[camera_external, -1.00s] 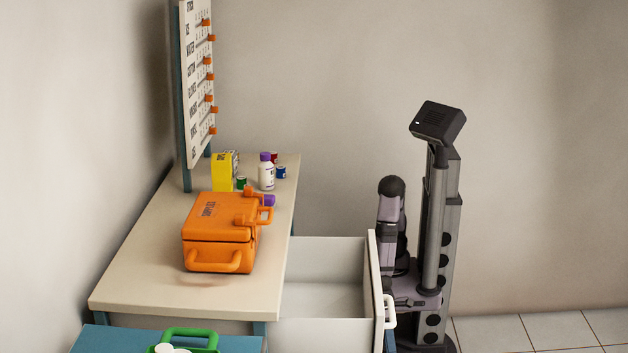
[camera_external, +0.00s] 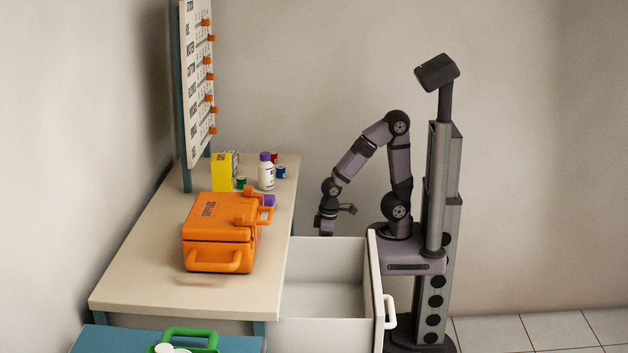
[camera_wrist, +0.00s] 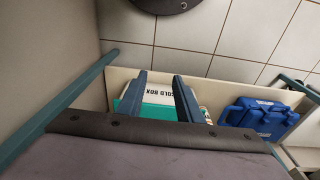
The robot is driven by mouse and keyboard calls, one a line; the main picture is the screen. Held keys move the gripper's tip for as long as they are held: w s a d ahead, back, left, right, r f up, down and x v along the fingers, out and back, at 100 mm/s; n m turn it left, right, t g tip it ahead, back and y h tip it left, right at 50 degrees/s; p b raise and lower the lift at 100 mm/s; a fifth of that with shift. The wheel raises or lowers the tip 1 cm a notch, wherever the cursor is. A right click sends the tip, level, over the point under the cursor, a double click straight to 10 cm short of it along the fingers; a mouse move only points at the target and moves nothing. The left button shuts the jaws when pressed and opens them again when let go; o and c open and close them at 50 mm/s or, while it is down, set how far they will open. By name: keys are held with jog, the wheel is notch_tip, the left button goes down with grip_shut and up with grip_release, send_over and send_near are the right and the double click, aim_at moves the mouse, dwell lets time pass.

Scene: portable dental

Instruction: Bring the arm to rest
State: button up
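My arm is raised and bent in an arch from the column toward the desk. My gripper (camera_external: 326,231) points down near the far edge of the open drawer (camera_external: 325,297), to the right of the desk top. In the wrist view, my gripper (camera_wrist: 160,74) shows two dark fingers spread apart with nothing held between them. A white lid marked "COLD BOX" (camera_wrist: 166,99) shows beyond the fingers, well below them, partly hidden by them and by my wrist.
An orange case (camera_external: 218,232) sits closed on the desk (camera_external: 135,275). A yellow box (camera_external: 221,172) and a white bottle with a purple cap (camera_external: 266,175) stand behind it. A blue case (camera_wrist: 260,118) shows low at right in the wrist view. Free air surrounds the arm above the drawer.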

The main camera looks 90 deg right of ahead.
jog(key=s+d+r+g+p, duration=0.1)
jog(key=s+d+r+p, duration=0.2)
jog(key=r, duration=0.1)
notch_tip(320, 180, up, 37)
jog(key=p, duration=3.6)
jog(key=shift+s+d, duration=0.1)
notch_tip(320, 180, down, 31)
jog(key=b, duration=3)
jog(key=shift+b, duration=0.35)
